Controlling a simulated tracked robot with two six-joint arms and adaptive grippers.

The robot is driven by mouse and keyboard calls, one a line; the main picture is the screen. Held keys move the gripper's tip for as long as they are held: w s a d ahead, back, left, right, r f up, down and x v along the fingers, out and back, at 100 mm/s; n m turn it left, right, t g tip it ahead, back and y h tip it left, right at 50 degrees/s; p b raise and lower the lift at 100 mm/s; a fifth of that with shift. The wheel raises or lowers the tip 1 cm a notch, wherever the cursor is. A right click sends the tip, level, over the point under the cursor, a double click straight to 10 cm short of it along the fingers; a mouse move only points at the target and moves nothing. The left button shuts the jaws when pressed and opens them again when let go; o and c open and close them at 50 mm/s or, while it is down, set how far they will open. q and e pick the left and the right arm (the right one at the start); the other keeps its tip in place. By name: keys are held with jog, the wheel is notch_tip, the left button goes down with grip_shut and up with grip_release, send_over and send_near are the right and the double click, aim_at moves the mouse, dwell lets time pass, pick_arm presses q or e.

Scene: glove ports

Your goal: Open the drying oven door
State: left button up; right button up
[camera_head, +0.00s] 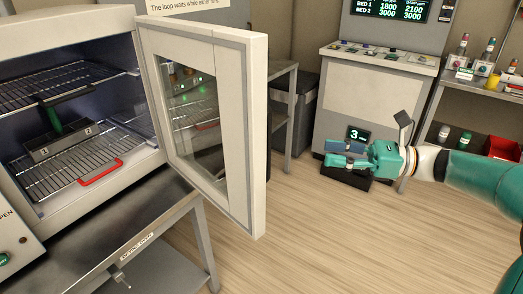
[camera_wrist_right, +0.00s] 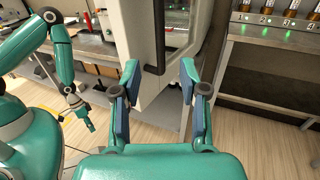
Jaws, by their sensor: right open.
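The drying oven (camera_head: 75,22) stands at the left in the head view. Its door (camera_head: 257,130) is swung wide open, with the window facing the chamber. The door's handle is hidden there; in the right wrist view a dark upright handle (camera_wrist_right: 157,45) shows on the pale door. My right gripper (camera_head: 328,154) is open and empty, right of the door in the head view. In the right wrist view its fingers (camera_wrist_right: 158,82) stand either side of the handle's line, apart from it. My left gripper (camera_wrist_right: 88,123) shows small in that view; its jaws are unclear.
Inside the oven are wire shelves, a grey numbered rack (camera_head: 60,142) and a red handle (camera_head: 100,173). A metal table (camera_head: 185,205) supports the oven. A grey machine (camera_head: 375,95) and a bottle shelf (camera_head: 475,85) stand behind.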

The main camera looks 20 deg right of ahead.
jog(key=x, duration=1.4)
jog(key=shift+w+a+f, duration=0.1)
jog(key=shift+w+a, duration=0.05)
jog(key=shift+a, duration=0.15)
grip_shut()
